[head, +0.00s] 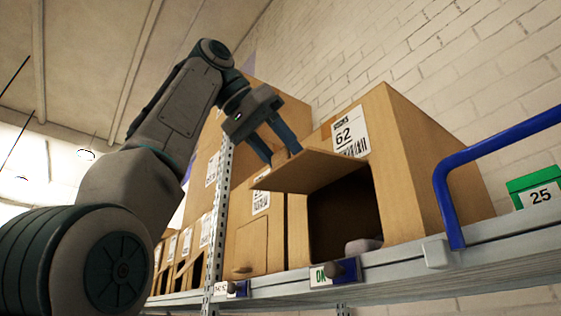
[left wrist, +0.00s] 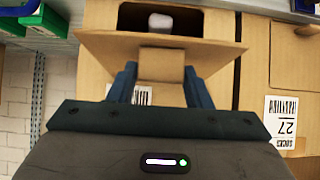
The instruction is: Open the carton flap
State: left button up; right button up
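The carton (head: 430,160) with label 62 stands on the shelf. Its front flap (head: 312,170) is raised and sticks out from above the dark opening (head: 342,215). The flap also shows in the left wrist view (left wrist: 105,45). A pale object (head: 362,245) lies inside; it also shows in the left wrist view (left wrist: 160,22). My left gripper (head: 281,157) is just above the flap's outer part, fingers apart. In the left wrist view, cardboard (left wrist: 162,65) shows between the spread fingers (left wrist: 160,75); contact is unclear. My right gripper is not visible.
More cartons (head: 262,235) line the shelf to the left, beside a perforated metal post (head: 218,210). A blue rail (head: 500,140) and a green bin (head: 535,185) labelled 25 are at the right. An OK tag (head: 321,275) is on the shelf edge (head: 400,262).

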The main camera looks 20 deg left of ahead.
pick_arm(q)
jog(key=o, duration=0.3)
jog(key=shift+s+a+r, duration=0.1)
jog(key=shift+r, duration=0.1)
jog(key=p+v, duration=0.3)
jog(key=v, duration=0.7)
jog(key=shift+s+r, duration=0.1)
jog(key=shift+s, duration=0.05)
jog(key=shift+a, duration=0.1)
